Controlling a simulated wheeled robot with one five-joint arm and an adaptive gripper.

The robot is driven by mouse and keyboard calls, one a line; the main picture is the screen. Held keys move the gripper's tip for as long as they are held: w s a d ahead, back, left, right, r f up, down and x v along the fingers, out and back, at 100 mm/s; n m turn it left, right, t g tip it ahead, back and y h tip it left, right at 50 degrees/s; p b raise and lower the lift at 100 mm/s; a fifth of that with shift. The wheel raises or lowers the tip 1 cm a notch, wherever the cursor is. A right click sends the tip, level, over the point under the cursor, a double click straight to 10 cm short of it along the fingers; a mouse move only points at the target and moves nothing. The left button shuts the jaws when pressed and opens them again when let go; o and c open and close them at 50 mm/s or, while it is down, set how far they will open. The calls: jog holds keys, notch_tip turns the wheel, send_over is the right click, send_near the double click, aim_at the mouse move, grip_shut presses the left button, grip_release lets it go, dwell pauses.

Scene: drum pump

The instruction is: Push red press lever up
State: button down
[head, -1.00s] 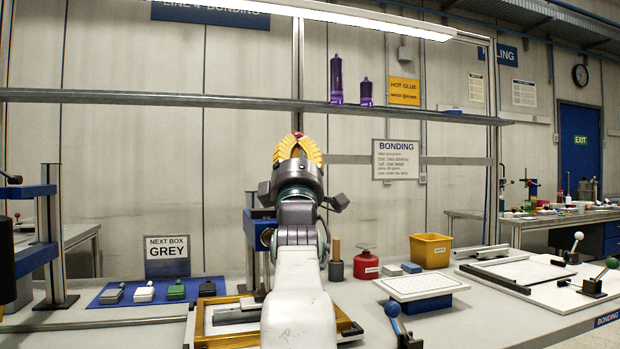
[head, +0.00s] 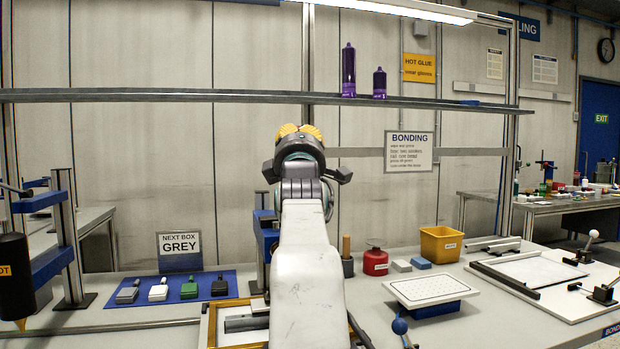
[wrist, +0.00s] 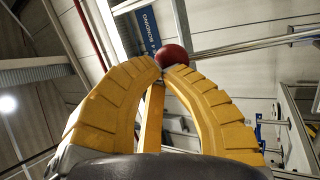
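The red ball knob (wrist: 174,56) of the press lever shows in the wrist view, just beyond my fingertips. Its stem is hidden, and I cannot make out the knob in the head view. My gripper (wrist: 162,69) has its yellow ridged fingers drawn together at the tips, close beside the knob. I cannot tell whether they touch it; they do not enclose it. In the head view my gripper (head: 298,130) points away from me at the middle. A blue press frame (head: 267,232) stands behind my arm, mostly hidden by it.
A shelf (head: 240,96) crosses above my gripper. A wooden frame (head: 212,325) lies under my arm. A blue mat (head: 222,275) with several small boxes is at left. A red pot (head: 376,262), yellow bin (head: 440,246) and white plate (head: 432,288) stand at right.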

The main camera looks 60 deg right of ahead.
jog(key=w+r+y+p, duration=0.1)
jog(key=p, duration=0.2)
jog(key=d+r+g+y+p, duration=0.1)
jog(key=p, duration=0.2)
jog(key=shift+w+d+r+n+p, duration=0.1)
jog(key=shift+w+d+n+p, duration=0.1)
jog(key=shift+w+n+p, duration=0.2)
jog(key=w+g+y+p, duration=0.1)
jog(key=p, duration=0.1)
jog(key=shift+d+p, duration=0.35)
jog(key=w+d+y+p, duration=0.1)
jog(key=p, duration=0.3)
jog(key=w+d+g+y+p, duration=0.1)
jog(key=w+p, duration=0.1)
jog(key=p, duration=0.2)
jog(key=w+d+n+g+y+p, duration=0.1)
jog(key=d+p, duration=0.1)
jog(key=p, duration=0.2)
jog(key=shift+w+r, duration=0.2)
jog(key=shift+r, duration=0.05)
jog(key=shift+p, duration=0.3)
jog(key=shift+a, duration=0.1)
